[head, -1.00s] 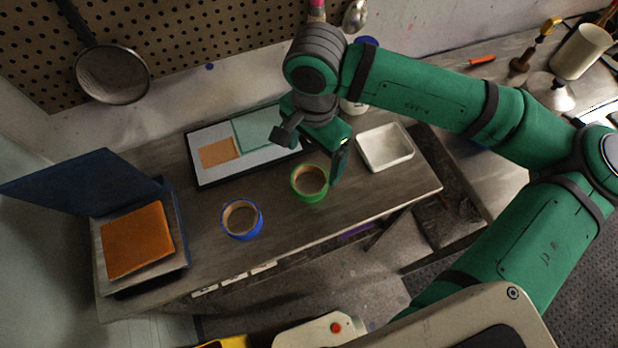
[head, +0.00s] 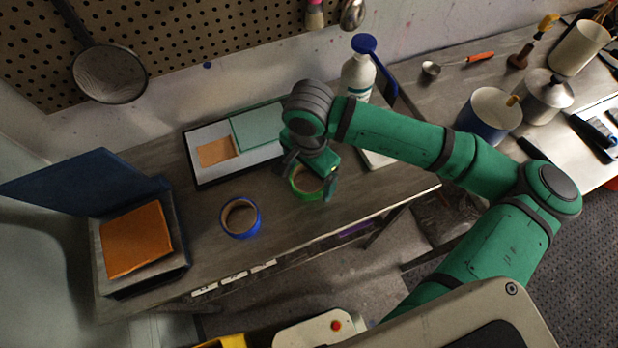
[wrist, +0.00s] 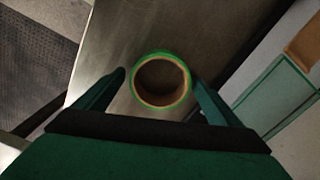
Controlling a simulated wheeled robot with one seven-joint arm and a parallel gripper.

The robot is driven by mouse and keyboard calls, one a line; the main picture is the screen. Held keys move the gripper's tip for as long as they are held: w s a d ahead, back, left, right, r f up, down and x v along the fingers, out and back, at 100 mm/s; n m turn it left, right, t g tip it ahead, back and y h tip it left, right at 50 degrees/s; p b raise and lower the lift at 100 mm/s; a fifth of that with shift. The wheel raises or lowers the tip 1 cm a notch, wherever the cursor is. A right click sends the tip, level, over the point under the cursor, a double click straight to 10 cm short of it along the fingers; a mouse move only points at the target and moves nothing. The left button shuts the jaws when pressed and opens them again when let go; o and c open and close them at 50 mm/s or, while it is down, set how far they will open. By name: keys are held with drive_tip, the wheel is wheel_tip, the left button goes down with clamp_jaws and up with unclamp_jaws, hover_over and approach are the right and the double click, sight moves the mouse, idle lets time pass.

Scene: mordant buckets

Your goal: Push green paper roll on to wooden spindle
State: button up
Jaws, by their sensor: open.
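The green paper roll (head: 302,193) lies flat on the grey bench (head: 365,201), its brown core open upward. My gripper (head: 310,180) is over it with the fingers spread, hiding part of the roll in the head view. In the wrist view the green roll (wrist: 137,82) sits between the two open fingertips (wrist: 160,80), with a gap visible on each side. The fingers do not appear to be closed on it. I cannot make out a wooden spindle with certainty in either view.
A blue-edged roll (head: 240,232) lies left of the green one. A framed tray (head: 200,178) with orange and green sheets is behind. A white tray (head: 376,158) is partly hidden by my arm. A white bottle (head: 357,75) stands at the back. Bare bench lies in front.

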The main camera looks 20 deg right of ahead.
drive_tip(key=c, duration=1.3)
drive_tip(key=shift+o, duration=0.2)
